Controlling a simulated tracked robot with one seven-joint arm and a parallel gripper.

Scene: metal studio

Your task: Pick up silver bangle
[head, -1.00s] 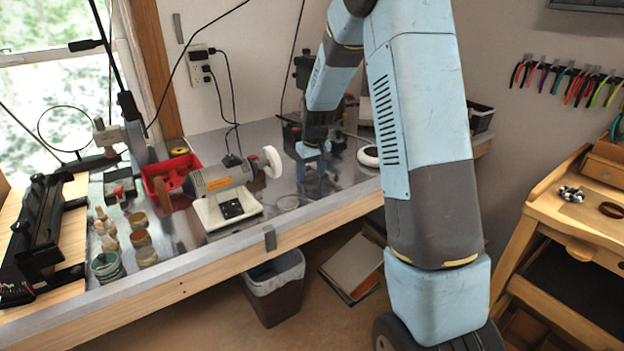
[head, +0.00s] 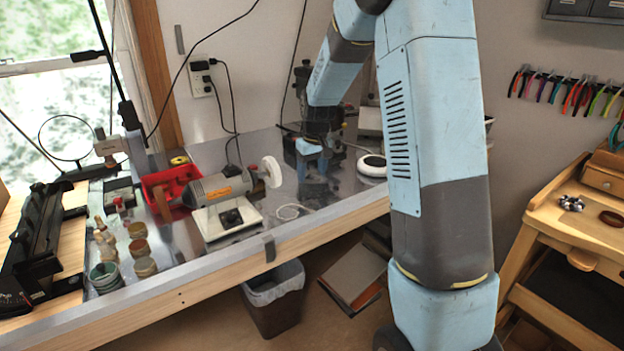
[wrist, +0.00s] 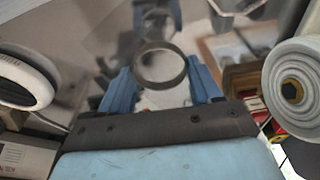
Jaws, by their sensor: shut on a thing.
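The silver bangle (wrist: 160,66) is a grey metal ring between the two blue fingertips of my gripper (wrist: 162,88) in the wrist view. My gripper is shut on it, and a mirrored image of fingers and ring shows beyond it in the shiny surface. In the head view my gripper (head: 310,150) points down above the metal-topped bench (head: 335,197), right of the polishing machine. The bangle in my grip is too small and dark to make out there.
The polishing machine (head: 226,190) with its white wheel stands close to the left. A round white-topped thing (head: 372,165) is close on the right. A pale ring shape (head: 289,212) shows on the bench nearer the front edge. A red bin (head: 170,182) is farther left.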

